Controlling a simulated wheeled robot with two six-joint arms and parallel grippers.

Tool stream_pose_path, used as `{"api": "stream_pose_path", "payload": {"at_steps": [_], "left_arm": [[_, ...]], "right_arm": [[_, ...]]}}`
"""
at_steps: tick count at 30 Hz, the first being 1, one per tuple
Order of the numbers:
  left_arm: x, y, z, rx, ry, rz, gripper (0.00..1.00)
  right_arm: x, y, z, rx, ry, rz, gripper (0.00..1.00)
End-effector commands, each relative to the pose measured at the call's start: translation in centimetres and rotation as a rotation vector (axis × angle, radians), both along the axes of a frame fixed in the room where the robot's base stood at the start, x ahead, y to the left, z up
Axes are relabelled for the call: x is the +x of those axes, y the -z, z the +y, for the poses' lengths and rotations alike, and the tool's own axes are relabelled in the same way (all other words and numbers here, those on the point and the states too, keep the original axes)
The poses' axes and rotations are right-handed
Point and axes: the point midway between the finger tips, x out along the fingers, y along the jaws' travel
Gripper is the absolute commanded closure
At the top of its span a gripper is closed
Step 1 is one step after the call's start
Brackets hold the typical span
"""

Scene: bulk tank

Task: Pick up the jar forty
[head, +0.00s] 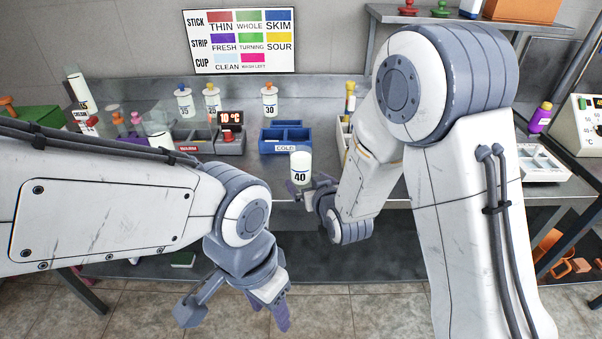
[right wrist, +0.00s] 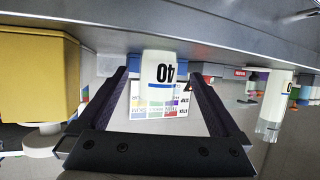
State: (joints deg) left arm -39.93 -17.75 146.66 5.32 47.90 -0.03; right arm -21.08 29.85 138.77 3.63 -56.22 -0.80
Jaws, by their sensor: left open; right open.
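Jar forty (head: 301,168) is a white jar with a black "40" and a blue band. It stands at the front edge of the bench, in front of the blue COLD block (head: 286,139). My right gripper (head: 309,187) is open at the jar's front. In the right wrist view, the jar (right wrist: 158,90) appears upside down between the tips of the open fingers (right wrist: 158,80), with a gap visible on either side. The jar's lower part is partly hidden by the gripper in the head view. My left gripper (head: 235,314) is open and empty, low in front of the bench.
Jars labelled 35 (head: 212,98) and 30 (head: 269,101) stand at the back of the bench. A grey WARM block (head: 230,146) with a red 10 °C display is left of the COLD block. A white tray (head: 543,163) is at right. A colour chart (head: 239,41) hangs behind.

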Motion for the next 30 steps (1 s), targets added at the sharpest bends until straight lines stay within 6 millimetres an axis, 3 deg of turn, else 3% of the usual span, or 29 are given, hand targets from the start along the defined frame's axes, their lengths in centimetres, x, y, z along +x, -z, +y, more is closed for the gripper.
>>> {"api": "stream_pose_path", "payload": {"at_steps": [8, 15, 24, 25, 30], "left_arm": [[0.0, -0.5, 0.0, 0.000, 0.000, 0.000, 0.47], [0.0, -1.1, 0.0, 0.000, 0.000, 0.000, 0.47], [0.0, -1.1, 0.0, 0.000, 0.000, 0.000, 0.47], [0.0, -1.1, 0.0, 0.000, 0.000, 0.000, 0.47], [0.0, -1.1, 0.0, 0.000, 0.000, 0.000, 0.47]], "right_arm": [[2.2, 0.8, 0.6, -0.001, 0.000, 0.002, 0.00], [5.4, 2.1, 1.5, -0.001, 0.000, 0.002, 0.00], [6.0, 2.4, 1.7, 0.000, 0.000, 0.001, 0.00], [6.0, 2.4, 1.7, 0.000, 0.000, 0.001, 0.04], [6.0, 2.4, 1.7, 0.000, 0.000, 0.001, 0.69]]}}
